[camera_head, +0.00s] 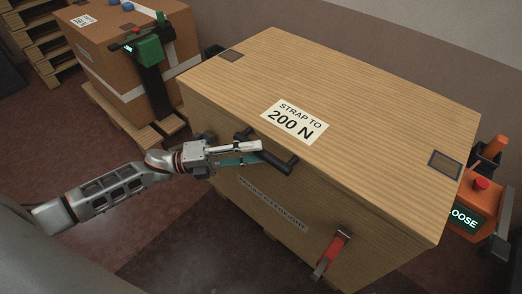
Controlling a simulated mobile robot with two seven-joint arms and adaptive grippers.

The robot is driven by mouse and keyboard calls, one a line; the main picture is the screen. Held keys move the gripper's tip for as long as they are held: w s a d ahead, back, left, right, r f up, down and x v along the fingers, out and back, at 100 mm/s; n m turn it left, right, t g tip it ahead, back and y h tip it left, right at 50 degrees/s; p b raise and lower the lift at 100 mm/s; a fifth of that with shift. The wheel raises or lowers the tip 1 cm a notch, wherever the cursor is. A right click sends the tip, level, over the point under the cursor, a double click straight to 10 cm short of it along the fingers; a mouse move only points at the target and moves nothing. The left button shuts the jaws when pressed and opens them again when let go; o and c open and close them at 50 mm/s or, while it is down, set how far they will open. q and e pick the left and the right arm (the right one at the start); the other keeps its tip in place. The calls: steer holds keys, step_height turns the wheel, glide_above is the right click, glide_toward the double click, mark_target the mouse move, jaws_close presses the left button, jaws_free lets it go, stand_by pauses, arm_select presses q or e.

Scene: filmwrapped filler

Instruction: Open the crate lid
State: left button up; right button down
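The wooden crate (270,180) fills the middle and right of the head view. Its lid (350,90) lies flat and closed on top, with a white label reading "STRAP TO 200 N" (295,121). A black bar handle (268,150) sits at the lid's front edge. My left gripper (260,153) reaches in from the left and is at this handle, its fingers pointing right along it. Whether the fingers grip the handle cannot be told. A red latch (331,253) is on the crate's front face at the lower right. My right gripper is not in view.
A cardboard box (100,45) on a pallet stands at the back left, with a green strapping device (150,50) on it. An orange device (486,205) with a red button and a screen reading "LOOSE" is at the right. Stacked pallets (45,45) stand far left.

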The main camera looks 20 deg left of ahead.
arm_select(q)
steer(key=shift+x, duration=1.2)
